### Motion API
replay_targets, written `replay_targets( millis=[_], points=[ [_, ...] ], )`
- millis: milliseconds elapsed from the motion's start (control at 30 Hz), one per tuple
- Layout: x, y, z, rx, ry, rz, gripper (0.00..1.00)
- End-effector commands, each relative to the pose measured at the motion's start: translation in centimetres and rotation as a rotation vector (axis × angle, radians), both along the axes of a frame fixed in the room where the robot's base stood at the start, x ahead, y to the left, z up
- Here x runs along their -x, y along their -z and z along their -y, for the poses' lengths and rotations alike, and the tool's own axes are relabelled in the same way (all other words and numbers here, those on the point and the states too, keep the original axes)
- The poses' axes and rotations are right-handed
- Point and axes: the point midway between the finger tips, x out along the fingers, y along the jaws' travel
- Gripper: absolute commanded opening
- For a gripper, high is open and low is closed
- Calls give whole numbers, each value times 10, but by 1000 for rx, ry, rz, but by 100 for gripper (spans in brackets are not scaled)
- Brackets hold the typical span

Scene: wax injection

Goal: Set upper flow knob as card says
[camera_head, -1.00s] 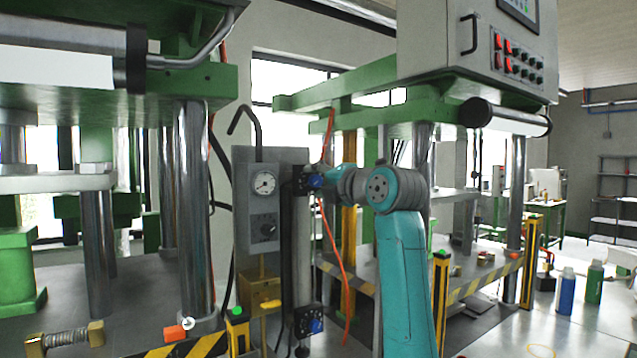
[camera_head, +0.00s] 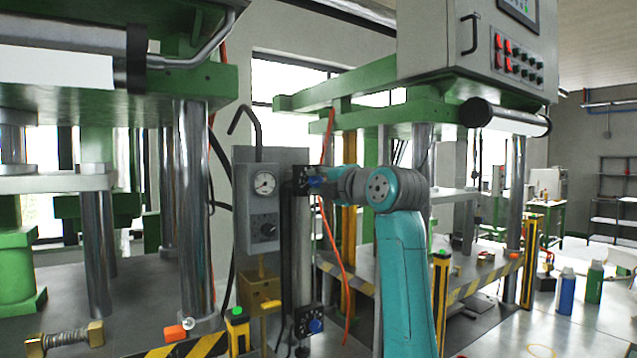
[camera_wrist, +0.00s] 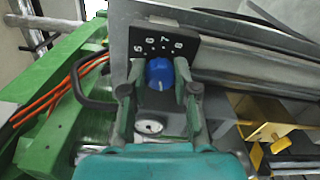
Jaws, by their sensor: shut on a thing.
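The upper flow knob (camera_head: 315,182) is blue and sits on a black block at the top of a vertical cylinder in the head view. In the wrist view the blue knob (camera_wrist: 160,73) stands between my two fingers, in front of a black dial plate (camera_wrist: 187,47) with white figures 5, 6, 7 and 8. A small pale mark shows on its lower side. My gripper (camera_wrist: 160,84) is shut on this knob, one finger on each side. It also shows at the knob in the head view (camera_head: 322,183). I see no readable card.
A lower blue knob (camera_head: 316,326) sits at the cylinder's foot. A grey panel with a round gauge (camera_head: 264,183) and a black knob (camera_head: 269,229) stands left of the cylinder. An orange hose (camera_head: 338,260) hangs at the right. Green presses stand on both sides.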

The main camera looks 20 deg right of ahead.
Motion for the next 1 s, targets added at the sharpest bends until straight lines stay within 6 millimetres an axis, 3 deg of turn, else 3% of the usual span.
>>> replay_targets(
  millis=[1000],
  points=[
    [0,1,0,-915,1,-299,0]
  ],
)
